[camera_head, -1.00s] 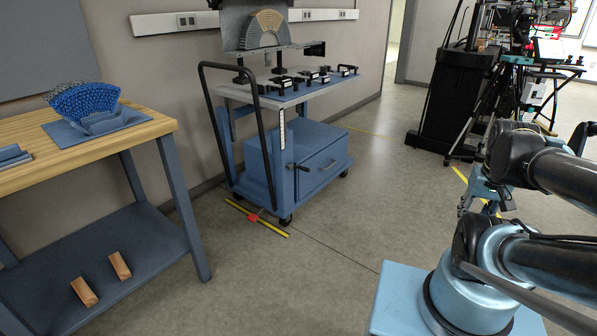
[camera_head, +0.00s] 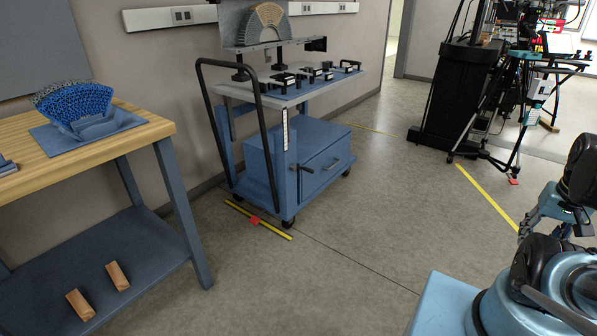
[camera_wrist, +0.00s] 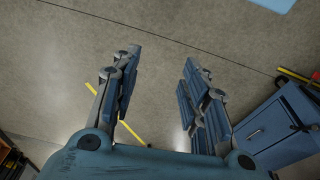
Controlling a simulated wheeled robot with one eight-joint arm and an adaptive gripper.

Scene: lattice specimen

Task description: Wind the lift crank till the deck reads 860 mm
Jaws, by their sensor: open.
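The lift cart (camera_head: 290,140) stands by the wall in the head view, with a flat deck (camera_head: 238,90) on top. A pale scale strip (camera_head: 285,130) runs down its near post; its marks are too small to read. The lift crank (camera_head: 305,168), a small dark handle, sticks out from the post below the scale. My gripper (camera_wrist: 163,60) is open and empty over bare floor in the wrist view, its two fingers well apart. In the head view it is partly seen at the right edge, well away from the crank. The blue cart cabinet (camera_wrist: 275,130) shows at the wrist view's right.
A wood-topped bench (camera_head: 150,142) with a blue lattice piece (camera_head: 75,105) stands at the left. The deck bears dark clamps and a fan-shaped specimen (camera_head: 265,25). A red-marked yellow floor strip (camera_head: 272,227) lies before the cart. A black cabinet and tripod stand back right. The middle floor is clear.

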